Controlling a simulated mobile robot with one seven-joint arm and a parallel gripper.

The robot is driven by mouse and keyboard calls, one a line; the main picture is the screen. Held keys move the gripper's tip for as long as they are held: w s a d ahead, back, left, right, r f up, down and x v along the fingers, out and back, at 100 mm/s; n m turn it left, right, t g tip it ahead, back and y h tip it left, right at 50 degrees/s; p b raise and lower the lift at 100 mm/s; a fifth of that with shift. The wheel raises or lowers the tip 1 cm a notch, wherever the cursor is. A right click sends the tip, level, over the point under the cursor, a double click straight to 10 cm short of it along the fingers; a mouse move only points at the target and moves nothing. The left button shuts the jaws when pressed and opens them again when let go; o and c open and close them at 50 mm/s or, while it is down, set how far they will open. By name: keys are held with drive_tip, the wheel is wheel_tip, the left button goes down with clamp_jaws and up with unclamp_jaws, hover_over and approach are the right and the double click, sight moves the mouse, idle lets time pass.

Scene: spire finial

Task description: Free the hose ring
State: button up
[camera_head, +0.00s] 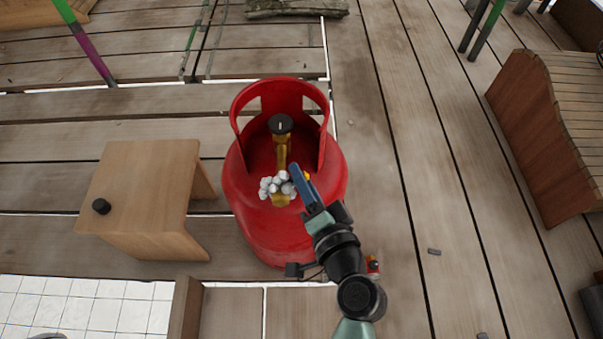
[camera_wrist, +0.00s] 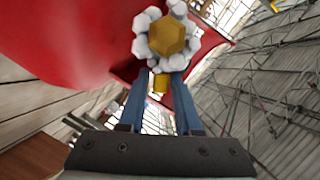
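A red gas cylinder (camera_head: 255,231) stands upright with a brass valve (camera_head: 282,152) and a black knob (camera_head: 280,125) on top. A ring of whitish lumps (camera_head: 275,185) sits around the valve's brass outlet (camera_head: 280,200). In the wrist view the ring (camera_wrist: 139,47) encircles a brass hexagonal end (camera_wrist: 166,36). My gripper (camera_head: 299,173) is at the ring's right side. In the wrist view the blue fingers (camera_wrist: 164,69) reach up to the ring's underside, apart, with a small yellow piece (camera_wrist: 160,84) showing between them. Whether they touch it is unclear.
A wooden stool (camera_head: 140,185) with a small black knob-like piece (camera_head: 101,206) stands left of the cylinder. A red collar (camera_head: 240,105) rises around the valve. A slatted wooden bench (camera_head: 545,140) is at the right. The plank deck between cylinder and bench is mostly clear.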

drive_tip(key=p+v, duration=0.2)
drive_tip(key=v, duration=1)
drive_tip(key=shift+s, duration=0.1)
drive_tip(key=w+a+r+n+t+p, duration=0.15)
drive_tip(key=w+r, duration=0.35)
drive_tip(key=r, duration=0.5)
drive_tip(key=w+r+n+t+h+p, duration=0.1)
drive_tip(key=w+r+n+t, duration=0.2)
drive_tip(key=r, duration=0.7)
drive_tip(key=w+a+r+n+p, duration=0.1)
drive_tip(key=w+r+n+p, duration=0.15)
drive_tip(key=w+r, duration=0.55)
drive_tip(key=s+a+r+n+t+h+p, duration=0.1)
drive_tip(key=s+r+t, duration=0.25)
drive_tip(key=r, duration=0.75)
drive_tip(key=s+a+r+t+h, duration=0.15)
drive_tip(key=s+r, duration=0.25)
drive_tip(key=r, duration=0.8)
drive_tip(key=s+r+n+t+h+p, duration=0.1)
drive_tip(key=s+r+t+h, duration=0.2)
drive_tip(key=r, duration=0.8)
wheel_tip(320, 180, up, 37)
drive_tip(key=y+p, duration=0.1)
drive_tip(key=p, duration=3.7)
drive_tip(key=shift+s, duration=0.35)
